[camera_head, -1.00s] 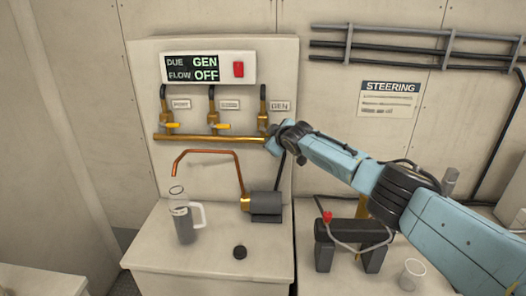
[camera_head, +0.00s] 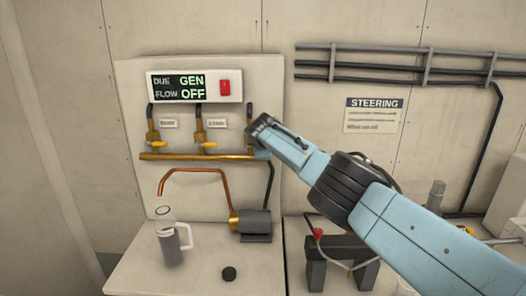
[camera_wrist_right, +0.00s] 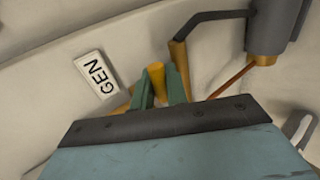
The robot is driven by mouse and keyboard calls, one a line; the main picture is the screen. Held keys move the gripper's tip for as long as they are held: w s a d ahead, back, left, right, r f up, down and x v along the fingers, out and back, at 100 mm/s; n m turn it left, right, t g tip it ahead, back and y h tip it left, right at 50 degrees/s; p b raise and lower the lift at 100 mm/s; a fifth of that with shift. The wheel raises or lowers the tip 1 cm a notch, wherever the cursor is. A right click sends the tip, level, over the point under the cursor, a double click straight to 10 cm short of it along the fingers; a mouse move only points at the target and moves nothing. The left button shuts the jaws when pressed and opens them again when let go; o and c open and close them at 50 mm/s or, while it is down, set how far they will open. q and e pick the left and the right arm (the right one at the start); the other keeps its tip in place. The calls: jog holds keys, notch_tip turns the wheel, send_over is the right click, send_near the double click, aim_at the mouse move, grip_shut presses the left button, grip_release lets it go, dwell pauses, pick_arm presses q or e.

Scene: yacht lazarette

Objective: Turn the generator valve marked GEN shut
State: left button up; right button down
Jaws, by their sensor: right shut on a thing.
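The panel (camera_head: 265,75) carries a row of valves on a brass pipe (camera_head: 190,156). My right gripper (camera_head: 258,125) is at the rightmost valve and hides most of it and its label in the head view. In the right wrist view, the GEN label (camera_wrist_right: 97,75) is beside the fingers. There my right gripper (camera_wrist_right: 160,92) is shut on the yellow GEN valve handle (camera_wrist_right: 156,74). How far the handle is turned is hard to tell. The display (camera_head: 179,87) reads DUE GEN, FLOW OFF. My left gripper is not in view.
A copper spout (camera_head: 195,170), a grey pump (camera_head: 254,223), a clear jug (camera_head: 172,240) and a black cap (camera_head: 229,273) are below. A red switch (camera_head: 225,88) is beside the display.

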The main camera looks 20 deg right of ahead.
jog(key=shift+d, duration=0.1)
dwell(0.5)
jog(key=c, duration=1.5)
grip_release()
jog(key=shift+r, duration=0.1)
jog(key=shift+s+a+r+p, duration=0.25)
jog(key=shift+r+p, duration=0.15)
jog(key=shift+p, duration=0.5)
jog(key=shift+p+v, duration=0.5)
jog(key=shift+v, duration=5.65)
jog(key=shift+s+a+f, duration=0.1)
jog(key=shift+f, duration=0.05)
